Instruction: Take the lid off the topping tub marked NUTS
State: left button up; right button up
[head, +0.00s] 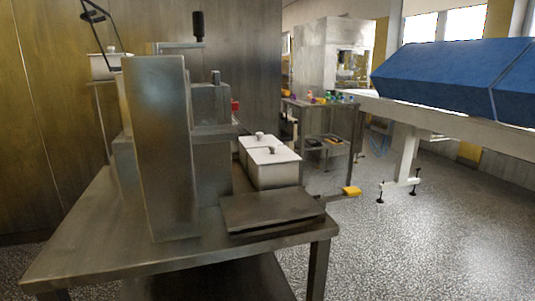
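Two white tubs with white lids and dark knobs stand close together behind the steel table: the nearer tub (275,176) and the farther tub (243,155). Both lids, the nearer lid (285,157) and the farther lid (268,141), sit on their tubs. A third white lidded container (102,68) stands at the upper left, partly hidden by the machine. I can read no NUTS marking on any of them. Neither of my grippers shows in the head view.
A steel machine (160,150) stands on the steel table (90,255), with a flat dark plate (270,210) at the table's right. A far cart (330,108) holds small coloured items. A blue-covered conveyor (445,75) runs at right. Speckled floor (430,240) is open at lower right.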

aim_at(260, 140)
jog(key=i, duration=0.65)
jog(key=l+z, duration=0.15)
jog(key=z, duration=0.25)
jog(key=l+z, duration=0.2)
jog(key=z, duration=0.2)
jog(key=l+z, duration=0.15)
jog(key=z, duration=0.25)
jog(key=l+z, duration=0.15)
jog(key=z, duration=0.25)
jog(key=i+l+u, duration=0.1)
jog(key=i+l, duration=0.65)
jog(key=i+u, duration=0.25)
jog(key=u, duration=0.2)
jog(key=i+u, duration=0.25)
jog(key=u, duration=0.15)
jog(key=i+l+u, duration=0.2)
jog(key=u, duration=0.25)
jog(key=i, duration=0.05)
